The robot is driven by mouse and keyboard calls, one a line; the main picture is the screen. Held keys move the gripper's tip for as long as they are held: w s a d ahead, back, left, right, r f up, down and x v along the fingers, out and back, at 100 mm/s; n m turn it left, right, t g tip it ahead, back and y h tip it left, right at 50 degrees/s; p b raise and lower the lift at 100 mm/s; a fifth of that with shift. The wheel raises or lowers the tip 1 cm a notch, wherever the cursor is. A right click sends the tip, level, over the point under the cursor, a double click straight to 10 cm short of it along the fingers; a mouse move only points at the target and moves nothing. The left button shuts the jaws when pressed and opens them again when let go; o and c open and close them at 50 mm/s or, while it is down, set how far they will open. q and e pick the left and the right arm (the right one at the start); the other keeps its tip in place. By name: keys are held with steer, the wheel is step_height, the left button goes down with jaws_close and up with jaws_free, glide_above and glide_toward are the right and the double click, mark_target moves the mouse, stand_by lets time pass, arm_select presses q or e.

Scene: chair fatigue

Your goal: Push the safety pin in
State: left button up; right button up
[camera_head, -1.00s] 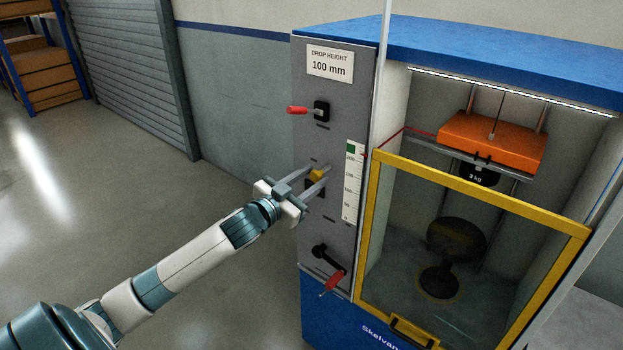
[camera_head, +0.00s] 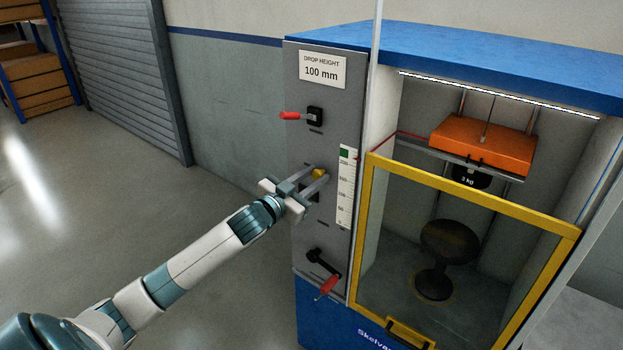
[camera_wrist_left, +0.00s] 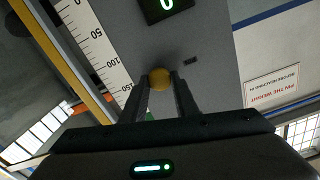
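The safety pin shows as a round yellow knob (camera_head: 319,174) on the grey front panel (camera_head: 300,150) of the test machine. It also shows in the left wrist view (camera_wrist_left: 160,78), between my fingertips. My left gripper (camera_head: 316,178) reaches the panel from the left. Its two fingers lie on either side of the knob, with no clear gap to it in the left wrist view. The pin's shaft and how deep it sits are hidden behind the knob and fingers. My right gripper is not in view.
A red-handled lever (camera_head: 291,115) is above the knob and a red-handled crank (camera_head: 327,287) below it. A scale (camera_head: 346,185) is to the right. A yellow-framed guard (camera_head: 470,195) fronts the chamber with an orange weight block (camera_head: 484,144) above a stool (camera_head: 445,245).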

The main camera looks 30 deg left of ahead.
arm_select(q)
steer(key=o, duration=0.4)
steer(key=shift+r, duration=0.1)
steer(key=shift+o, duration=0.2)
steer(key=shift+w, duration=0.2)
steer(key=shift+s+f, duration=0.2)
steer(key=shift+s, duration=0.5)
steer(key=s+a+b, duration=0.1)
steer(key=s+b, duration=0.4)
steer(key=s, duration=1.1)
steer(key=shift+a, duration=0.15)
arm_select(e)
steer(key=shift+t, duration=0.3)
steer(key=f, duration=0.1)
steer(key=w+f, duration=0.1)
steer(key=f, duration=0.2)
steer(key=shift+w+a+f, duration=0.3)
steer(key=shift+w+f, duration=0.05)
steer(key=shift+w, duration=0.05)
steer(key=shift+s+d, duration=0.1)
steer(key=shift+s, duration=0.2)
